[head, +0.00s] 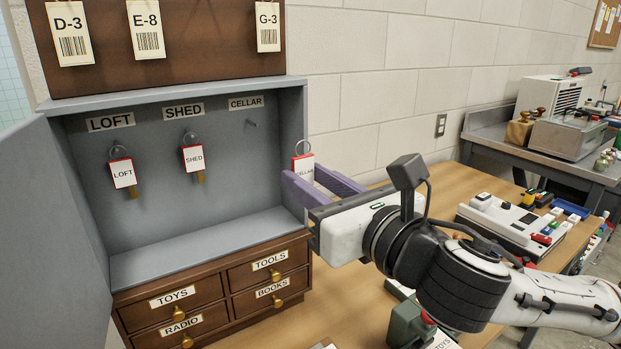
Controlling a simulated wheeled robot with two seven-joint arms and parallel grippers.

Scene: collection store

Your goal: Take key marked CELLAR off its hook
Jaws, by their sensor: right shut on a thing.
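The key marked CELLAR (304,168), with a red and white tag and a ring on top, is in my right gripper (318,186). The gripper is shut on it, and its purple fingers hide the lower part of the key. The key is off its hook, at the right edge of the grey key cabinet (205,237). The CELLAR hook (250,123) under its label is empty. The LOFT key (122,173) and the SHED key (194,159) hang on their hooks. My left gripper is not in view.
The cabinet's door (65,230) stands open at the left. Below are small wooden drawers (230,290). Tags D-3, E-8 and G-3 hang on a brown board (205,45) above. A white device (510,222) lies on the wooden table (440,185), behind my right arm.

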